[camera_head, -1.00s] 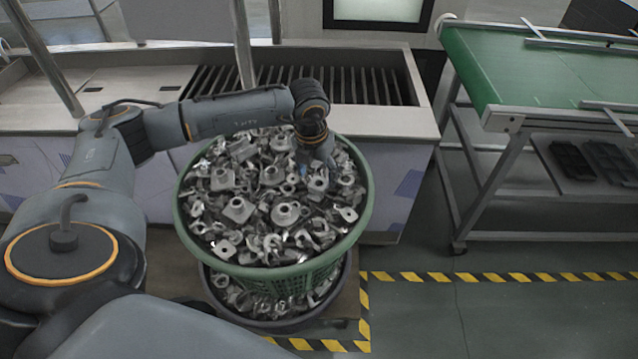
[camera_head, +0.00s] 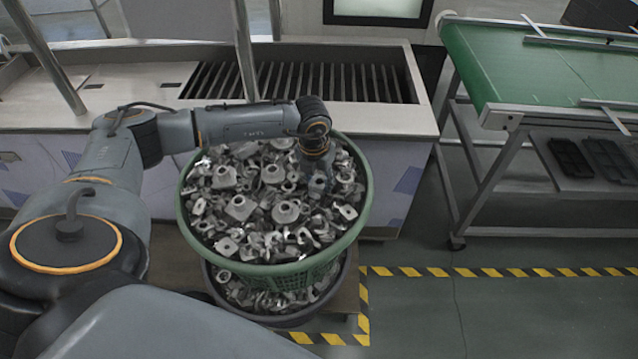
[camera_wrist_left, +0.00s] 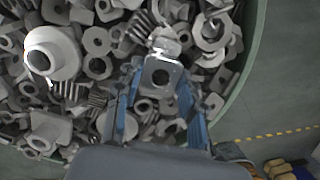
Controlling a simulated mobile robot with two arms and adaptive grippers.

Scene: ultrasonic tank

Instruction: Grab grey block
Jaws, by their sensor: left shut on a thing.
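My left gripper (camera_head: 318,186) reaches down into the right part of a green basket (camera_head: 187,222) full of grey metal parts. In the left wrist view its two blue fingers (camera_wrist_left: 160,112) are shut on a grey block (camera_wrist_left: 160,76) with a round dark hole. The block is among the other parts; its lower end is hidden by the gripper. In the head view I cannot pick out the held block from the pile. My right gripper is not in view.
A dark tub (camera_head: 222,312) of similar parts is under the basket. Behind stands a pale bench (camera_head: 130,90) with a slatted trough (camera_head: 300,82). A green conveyor (camera_head: 520,70) stands at the right. Floor between conveyor and basket is clear, with yellow-black tape (camera_head: 440,272).

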